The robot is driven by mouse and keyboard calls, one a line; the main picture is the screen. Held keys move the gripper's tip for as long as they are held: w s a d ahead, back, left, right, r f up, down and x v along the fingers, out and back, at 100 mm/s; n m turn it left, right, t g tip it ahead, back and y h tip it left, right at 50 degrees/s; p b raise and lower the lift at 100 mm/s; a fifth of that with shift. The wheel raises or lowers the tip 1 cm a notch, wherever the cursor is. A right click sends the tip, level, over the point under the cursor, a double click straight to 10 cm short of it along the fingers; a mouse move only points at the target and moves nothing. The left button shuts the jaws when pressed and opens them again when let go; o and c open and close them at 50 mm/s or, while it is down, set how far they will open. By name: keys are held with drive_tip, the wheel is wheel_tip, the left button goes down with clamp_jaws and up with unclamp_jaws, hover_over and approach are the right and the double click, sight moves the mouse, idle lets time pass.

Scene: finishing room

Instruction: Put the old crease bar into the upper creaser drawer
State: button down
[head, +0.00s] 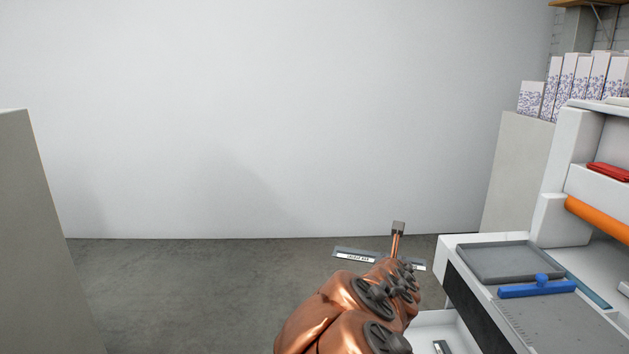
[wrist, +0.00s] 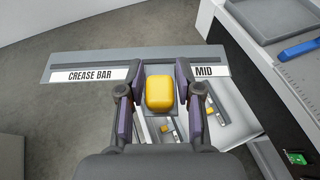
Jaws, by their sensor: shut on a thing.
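The crease bar (wrist: 150,60) is a long flat grey bar with a white label reading "CREASE BAR" and "MID". A yellow block (wrist: 160,88) sits at its middle. My gripper (wrist: 160,92) is shut on this yellow block, one finger on each side. An open white drawer (head: 425,331) juts from the machine at lower right. It also shows in the wrist view (wrist: 239,112), partly under the bar's right part. I cannot tell whether it is the upper one.
Small pieces (wrist: 166,130) lie in the open drawer. The white machine (head: 462,240) at right carries a grey tray (head: 490,262), a blue-handled piece (head: 537,289) and an orange roller (head: 597,220). A grey panel (head: 35,235) stands at left. The floor (head: 190,290) between is clear.

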wheel_tip(320, 180, down, 14)
drive_tip(key=w+n+y, duration=0.2)
drive_tip(key=n+y, duration=0.1)
drive_tip(key=y, duration=0.1)
drive_tip(key=shift+w+r, duration=0.2)
drive_tip(key=shift+w, duration=0.15)
drive_tip(key=shift+t, duration=0.3)
